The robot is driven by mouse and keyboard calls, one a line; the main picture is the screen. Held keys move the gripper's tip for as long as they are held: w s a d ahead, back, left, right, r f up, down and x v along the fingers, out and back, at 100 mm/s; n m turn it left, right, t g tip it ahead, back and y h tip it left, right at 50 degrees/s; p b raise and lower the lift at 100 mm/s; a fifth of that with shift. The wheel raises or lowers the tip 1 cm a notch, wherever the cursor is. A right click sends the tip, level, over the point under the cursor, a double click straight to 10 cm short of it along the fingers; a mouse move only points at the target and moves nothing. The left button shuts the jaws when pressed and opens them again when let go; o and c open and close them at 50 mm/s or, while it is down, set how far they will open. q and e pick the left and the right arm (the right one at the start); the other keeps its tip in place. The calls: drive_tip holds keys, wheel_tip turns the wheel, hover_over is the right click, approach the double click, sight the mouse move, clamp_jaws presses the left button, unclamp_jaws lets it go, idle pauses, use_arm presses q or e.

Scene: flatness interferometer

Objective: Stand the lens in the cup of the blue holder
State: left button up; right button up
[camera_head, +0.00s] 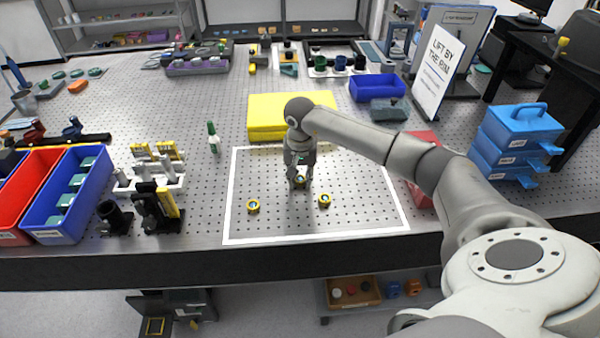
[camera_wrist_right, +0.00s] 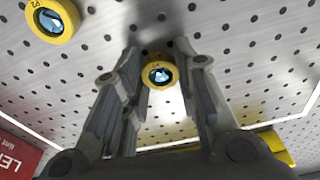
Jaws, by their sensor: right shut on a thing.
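A yellow-rimmed round lens (camera_wrist_right: 160,74) is between the fingers of my right gripper (camera_wrist_right: 158,58), which is shut on it. In the head view my right gripper (camera_head: 299,176) points down over the white-outlined area, with the lens (camera_head: 300,182) at its tips; I cannot tell whether it touches the table. Two similar yellow-rimmed pieces lie nearby, one at left (camera_head: 253,206) and one at right (camera_head: 325,200). A small dark blue piece (camera_head: 72,129) stands on a black bar at far left; I cannot tell whether it is the blue holder or has a cup. My left gripper is not in view.
A yellow case (camera_head: 280,118) lies behind the outlined area. Black mounts (camera_head: 155,207) and blue and red bins (camera_head: 70,200) stand at left. A small green bottle (camera_head: 213,138) stands left of the yellow case. A sign (camera_head: 437,75) and blue drawers (camera_head: 515,140) are at right.

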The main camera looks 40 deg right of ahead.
drive_tip(key=shift+f, duration=0.1)
drive_tip(key=o, duration=0.5)
drive_tip(key=shift+c, duration=0.2)
drive_tip(key=o, duration=0.4)
